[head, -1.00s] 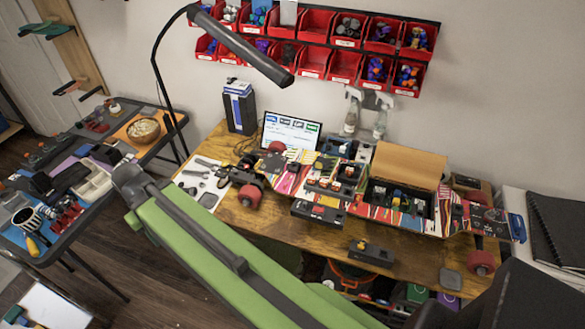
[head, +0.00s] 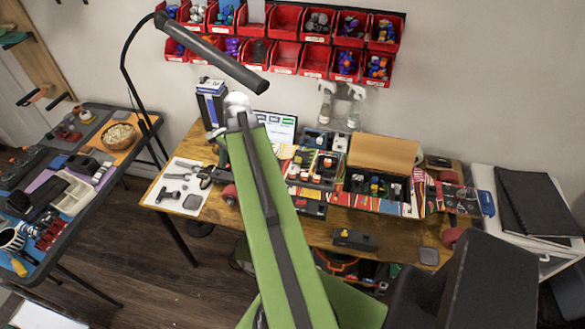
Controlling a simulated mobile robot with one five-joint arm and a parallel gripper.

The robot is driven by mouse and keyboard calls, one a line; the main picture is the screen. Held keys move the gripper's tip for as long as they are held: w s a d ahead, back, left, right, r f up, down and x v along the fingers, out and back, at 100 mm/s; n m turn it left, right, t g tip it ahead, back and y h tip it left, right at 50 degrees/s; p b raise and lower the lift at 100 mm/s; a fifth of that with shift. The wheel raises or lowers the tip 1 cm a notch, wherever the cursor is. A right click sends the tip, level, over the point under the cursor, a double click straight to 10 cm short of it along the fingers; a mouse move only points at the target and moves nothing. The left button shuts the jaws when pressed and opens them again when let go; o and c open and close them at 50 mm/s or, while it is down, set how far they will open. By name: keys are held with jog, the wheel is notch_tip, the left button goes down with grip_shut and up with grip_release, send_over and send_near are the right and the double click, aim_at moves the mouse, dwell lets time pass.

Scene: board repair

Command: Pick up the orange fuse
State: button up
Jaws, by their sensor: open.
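The long striped board (head: 403,209) lies across the wooden worktable, with black modules and an open compartment mounted on it. The open compartment (head: 352,187) holds several small parts in white, blue and orange-yellow tones. A black module (head: 310,182) to its left also carries small coloured parts. I cannot tell which small part is the orange fuse. My green arm crosses the middle of the head view and covers part of the board.
A tan lid (head: 383,153) stands raised behind the compartment. A separate black module (head: 354,239) lies at the table's front. A white sheet with tools (head: 180,188) lies at the left. A black lamp (head: 212,55) hangs above. Red bins (head: 285,22) line the wall.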

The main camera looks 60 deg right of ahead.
jog(key=s+d+r+m+t+p, duration=0.15)
jog(key=s+d+r+m, duration=0.25)
jog(key=s+d+m, duration=0.5)
jog(key=m+t+p, duration=0.1)
jog(key=m+p, duration=0.1)
jog(key=m, duration=0.3)
send_near(293, 172)
jog(key=f+b, duration=0.1)
jog(key=b, duration=0.2)
jog(key=f+b, duration=0.1)
jog(key=b, duration=0.3)
jog(key=w+a+f+b, duration=0.1)
jog(key=b, duration=0.3)
jog(key=shift+h, duration=0.3)
jog(key=shift+w+f+b, duration=0.25)
jog(key=shift+b, duration=0.25)
jog(key=shift+r, duration=0.1)
jog(key=b+x, duration=0.5)
jog(key=shift+a+f, duration=0.1)
jog(key=shift+f, duration=0.1)
jog(key=shift+r, duration=0.2)
grip_shut()
